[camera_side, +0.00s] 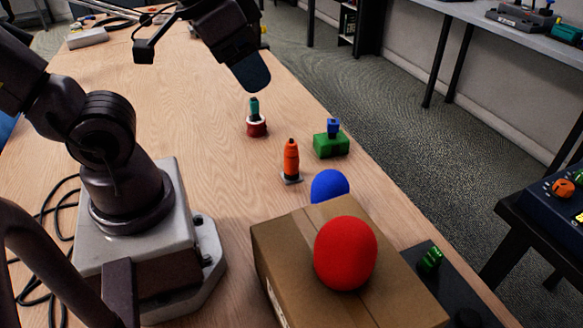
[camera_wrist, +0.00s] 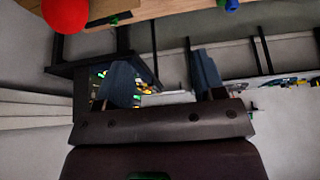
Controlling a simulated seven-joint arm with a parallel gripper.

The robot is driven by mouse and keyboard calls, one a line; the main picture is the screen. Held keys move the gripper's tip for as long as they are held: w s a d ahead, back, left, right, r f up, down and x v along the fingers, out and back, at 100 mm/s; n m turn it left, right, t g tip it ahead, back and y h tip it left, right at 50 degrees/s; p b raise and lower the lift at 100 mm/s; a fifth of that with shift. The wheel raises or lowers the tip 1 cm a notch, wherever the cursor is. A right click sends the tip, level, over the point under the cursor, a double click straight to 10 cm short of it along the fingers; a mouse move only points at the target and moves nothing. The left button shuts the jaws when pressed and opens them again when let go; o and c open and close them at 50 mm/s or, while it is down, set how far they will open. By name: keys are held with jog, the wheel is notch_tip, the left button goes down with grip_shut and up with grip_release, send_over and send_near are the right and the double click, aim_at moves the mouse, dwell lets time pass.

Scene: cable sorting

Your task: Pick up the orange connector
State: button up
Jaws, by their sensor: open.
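The orange connector (camera_side: 291,158) stands upright on a small grey base on the wooden table, near the middle of the side view. I cannot make it out in the wrist view. My gripper (camera_side: 254,76) is above the table, higher and to the left of the orange connector in the side view, and apart from it. In the wrist view my gripper (camera_wrist: 162,72) shows two blue-grey fingers spread apart with nothing between them.
A teal connector in a red-and-white base (camera_side: 257,125) and a blue connector on a green block (camera_side: 331,142) stand nearby. A blue ball (camera_side: 329,185) sits behind a cardboard box (camera_side: 285,250) bearing a red ball (camera_side: 345,253). Table (camera_side: 200,110) left of the connectors is clear.

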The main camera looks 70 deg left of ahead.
jog(key=a+f+m+g+y, duration=0.3)
jog(key=f+g, duration=0.1)
jog(key=f, duration=0.4)
jog(key=a+f+m+g+y, duration=0.3)
jog(key=f+g+y, duration=0.15)
jog(key=f, duration=0.25)
jog(key=m+t+y, duration=0.9)
jog(key=m+t, duration=0.1)
jog(key=m, duration=0.6)
send_over(291, 144)
jog(key=f, duration=0.2)
jog(key=s+f, duration=0.1)
jog(key=f, duration=0.1)
jog(key=shift+d+f, duration=0.15)
jog(key=shift+f, duration=0.1)
jog(key=shift+w+d+m+t, duration=0.15)
jog(key=shift+w+m+t, duration=0.15)
jog(key=shift+w+t, duration=0.1)
jog(key=shift+f, duration=1.35)
notch_tip(291, 144, down, 4)
jog(key=shift+f, duration=0.1)
jog(key=shift+x, duration=1.2)
jog(key=shift+w+a, duration=0.15)
jog(key=shift+a, duration=0.15)
